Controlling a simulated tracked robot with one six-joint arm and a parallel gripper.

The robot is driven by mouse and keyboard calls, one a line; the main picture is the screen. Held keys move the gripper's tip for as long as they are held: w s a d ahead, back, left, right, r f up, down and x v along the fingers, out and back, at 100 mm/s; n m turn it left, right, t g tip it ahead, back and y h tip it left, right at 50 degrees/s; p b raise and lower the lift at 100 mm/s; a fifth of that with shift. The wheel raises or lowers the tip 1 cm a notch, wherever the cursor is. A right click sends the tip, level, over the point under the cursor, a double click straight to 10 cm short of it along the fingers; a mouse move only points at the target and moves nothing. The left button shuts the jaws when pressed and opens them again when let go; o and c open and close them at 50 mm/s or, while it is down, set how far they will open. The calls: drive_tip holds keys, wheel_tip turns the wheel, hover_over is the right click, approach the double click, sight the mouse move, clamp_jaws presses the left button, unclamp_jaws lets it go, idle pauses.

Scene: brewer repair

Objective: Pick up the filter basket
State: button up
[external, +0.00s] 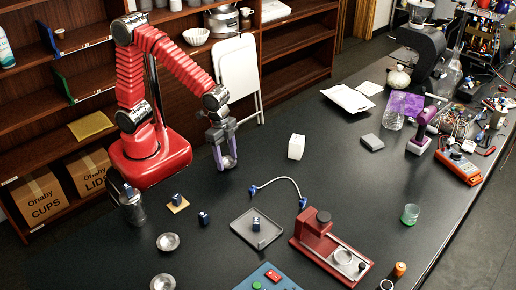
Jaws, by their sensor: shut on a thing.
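My gripper (226,163), with purple fingers, hangs pointing down over the black table, left of the white block. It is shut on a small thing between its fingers. That thing is mostly hidden and too small to tell whether it is the filter basket. Two small round metal dishes, one farther back (168,241) and one at the bottom edge (163,282), sit on the table at the lower left. The red brewer (315,238) stands at the lower middle, with a round metal ring at its front right.
A grey tray (240,229) with a small blue-and-grey part lies left of the brewer. A white cable (281,180) and a white block (296,147) lie behind it. A green glass (410,214) stands right. Tools crowd the far right. The table between block and glass is mostly clear.

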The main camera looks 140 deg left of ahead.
sight(227, 164)
wheel_tip(227, 164, up, 10)
idle(0.5)
drive_tip(key=shift+f, duration=0.1)
idle(0.6)
